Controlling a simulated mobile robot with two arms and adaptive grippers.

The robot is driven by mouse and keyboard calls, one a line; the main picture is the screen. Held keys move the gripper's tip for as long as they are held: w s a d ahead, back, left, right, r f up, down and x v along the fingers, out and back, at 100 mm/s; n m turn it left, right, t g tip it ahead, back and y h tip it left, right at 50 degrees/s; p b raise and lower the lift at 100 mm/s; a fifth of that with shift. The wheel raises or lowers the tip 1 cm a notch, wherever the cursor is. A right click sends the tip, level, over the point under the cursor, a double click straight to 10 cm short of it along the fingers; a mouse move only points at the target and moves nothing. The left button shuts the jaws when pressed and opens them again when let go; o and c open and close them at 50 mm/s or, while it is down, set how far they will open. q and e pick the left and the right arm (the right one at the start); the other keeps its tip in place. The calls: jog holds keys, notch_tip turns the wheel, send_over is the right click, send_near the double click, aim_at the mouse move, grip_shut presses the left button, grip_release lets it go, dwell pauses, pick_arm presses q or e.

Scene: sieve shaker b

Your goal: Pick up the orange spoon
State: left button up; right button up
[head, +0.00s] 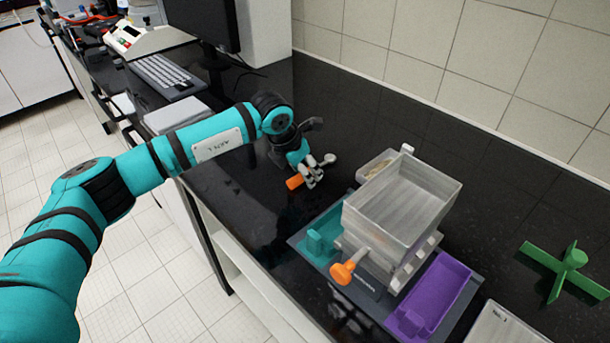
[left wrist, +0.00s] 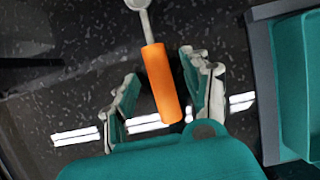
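The orange spoon has an orange handle (head: 294,182) and a pale metal bowl (head: 329,159). It is by the black worktop (head: 345,105), left of the sieve shaker. My left gripper (head: 311,178) is low over the worktop at the spoon. In the left wrist view the orange handle (left wrist: 162,85) lies between the two fingers of the left gripper (left wrist: 163,75), with a narrow gap seen on each side. The fingers are open. The spoon's bowl (left wrist: 138,4) is cut off at the top of that view. My right gripper is not in view.
The sieve shaker's clear box (head: 400,207) and orange knob (head: 343,272) stand close right of the gripper. A teal tray (head: 322,236) and a purple tray (head: 440,293) flank it. A green cross (head: 572,260) lies far right. A keyboard (head: 162,75) is back left.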

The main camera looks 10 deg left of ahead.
pick_arm(q)
grip_shut()
